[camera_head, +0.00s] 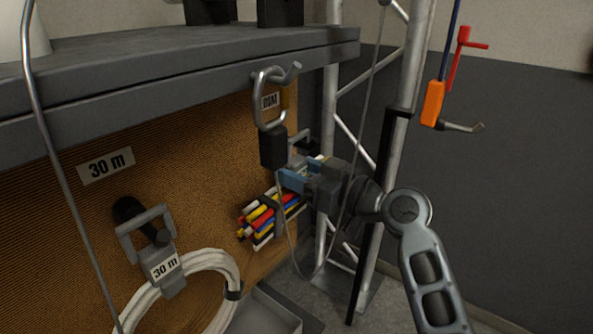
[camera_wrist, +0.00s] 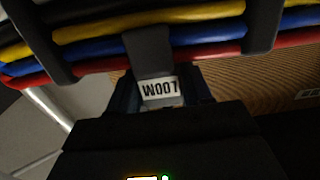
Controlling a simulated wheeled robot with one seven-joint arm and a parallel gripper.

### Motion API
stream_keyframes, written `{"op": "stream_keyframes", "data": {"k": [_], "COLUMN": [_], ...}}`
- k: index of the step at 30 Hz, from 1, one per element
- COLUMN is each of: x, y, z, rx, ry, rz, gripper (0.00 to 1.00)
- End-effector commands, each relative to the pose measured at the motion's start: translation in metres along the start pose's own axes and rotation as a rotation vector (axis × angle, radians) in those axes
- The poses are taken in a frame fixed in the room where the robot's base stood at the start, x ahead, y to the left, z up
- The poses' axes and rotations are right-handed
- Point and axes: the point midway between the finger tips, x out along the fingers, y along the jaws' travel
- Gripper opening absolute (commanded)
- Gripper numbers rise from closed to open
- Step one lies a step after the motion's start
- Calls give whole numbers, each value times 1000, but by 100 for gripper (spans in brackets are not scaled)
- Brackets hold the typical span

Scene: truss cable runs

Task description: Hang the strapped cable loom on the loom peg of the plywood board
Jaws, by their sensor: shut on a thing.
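The strapped cable loom is a bundle of yellow, red, blue, white and black cables (camera_head: 268,218) with dark straps. My gripper (camera_head: 297,174) is shut on its LOOM tag, which shows upside down between the fingers in the wrist view (camera_wrist: 160,89). The bundle hangs below and left of the fingers, close in front of the plywood board (camera_head: 205,135). A grey bar like the loom's handle (camera_head: 300,136) and a dark peg-like part (camera_head: 307,148) show just above my gripper. A hanging block partly hides them, so I cannot tell whether the handle is around the peg.
A carabiner (camera_head: 262,100) with a black block (camera_head: 273,148) hangs in front of the board's LOOM label. A white coiled cable (camera_head: 215,262) hangs at lower left under the 30 m label. Truss tubes (camera_head: 405,70), thin cables and an orange-handled tool (camera_head: 432,103) are to the right.

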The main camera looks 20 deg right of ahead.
Motion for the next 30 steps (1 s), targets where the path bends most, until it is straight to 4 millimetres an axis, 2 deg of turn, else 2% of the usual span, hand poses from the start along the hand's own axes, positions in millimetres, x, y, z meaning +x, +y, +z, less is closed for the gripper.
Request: {"op": "stream_keyframes", "data": {"k": [7,8,17,25,30], "x": [0,0,0,-2,-19], "y": [0,0,0,0,0], "z": [0,0,1,4,4], "rx": [0,0,0,3,2], "ry": [1,1,-1,-6,-4], "rz": [0,0,0,-1,2], "gripper": [0,50,79,79,79]}}
